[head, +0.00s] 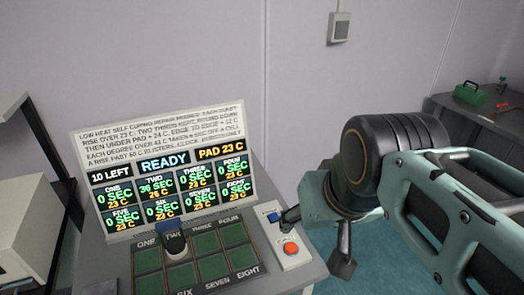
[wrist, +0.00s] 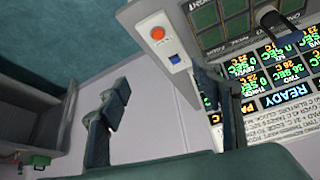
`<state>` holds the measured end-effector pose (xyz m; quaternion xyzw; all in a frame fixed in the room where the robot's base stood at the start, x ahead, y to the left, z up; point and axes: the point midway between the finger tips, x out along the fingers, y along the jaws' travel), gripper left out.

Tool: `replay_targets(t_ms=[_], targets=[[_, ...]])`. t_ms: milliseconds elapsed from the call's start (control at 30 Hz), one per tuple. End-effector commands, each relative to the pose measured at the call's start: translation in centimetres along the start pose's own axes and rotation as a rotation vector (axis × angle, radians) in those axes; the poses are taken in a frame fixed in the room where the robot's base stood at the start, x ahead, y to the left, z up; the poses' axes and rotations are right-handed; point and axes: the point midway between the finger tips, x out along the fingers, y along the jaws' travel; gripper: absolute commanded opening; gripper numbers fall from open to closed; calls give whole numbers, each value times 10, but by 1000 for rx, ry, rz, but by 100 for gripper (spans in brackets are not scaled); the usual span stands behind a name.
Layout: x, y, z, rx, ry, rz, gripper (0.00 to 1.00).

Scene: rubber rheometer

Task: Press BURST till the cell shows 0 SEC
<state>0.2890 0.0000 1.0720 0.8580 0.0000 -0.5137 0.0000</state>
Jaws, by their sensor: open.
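The sloped display (head: 165,165) reads READY, 10 LEFT and PAD 23 C. Cell TWO (head: 156,188) shows a nonzero time, about 36 SEC, and 26 C. The other cells show 0 SEC and 23 C. A light control strip right of the pad grid carries a blue button (head: 272,216) and a round orange-red button (head: 290,249); I cannot read which is BURST. Both show in the wrist view, blue (wrist: 173,59) and orange-red (wrist: 157,33). My gripper (head: 317,240) is open and empty. One fingertip is close to the blue button; I cannot tell whether they touch.
A beige box (head: 28,235) is at the left. A bench (head: 470,115) with a green case (head: 469,94) stands far right. A wall box (head: 339,27) hangs above.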

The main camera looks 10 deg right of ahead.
Motion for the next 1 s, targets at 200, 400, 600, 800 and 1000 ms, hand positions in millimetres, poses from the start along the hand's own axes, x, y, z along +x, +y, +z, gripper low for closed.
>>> replay_targets(t_ms=[200,400,600,800,1000], targets=[[0,0,0,0,0,0,33],[0,0,0,0,0,0,11],[0,0,0,0,0,0,0],[0,0,0,0,0,0,0],[0,0,0,0,0,0,0]])
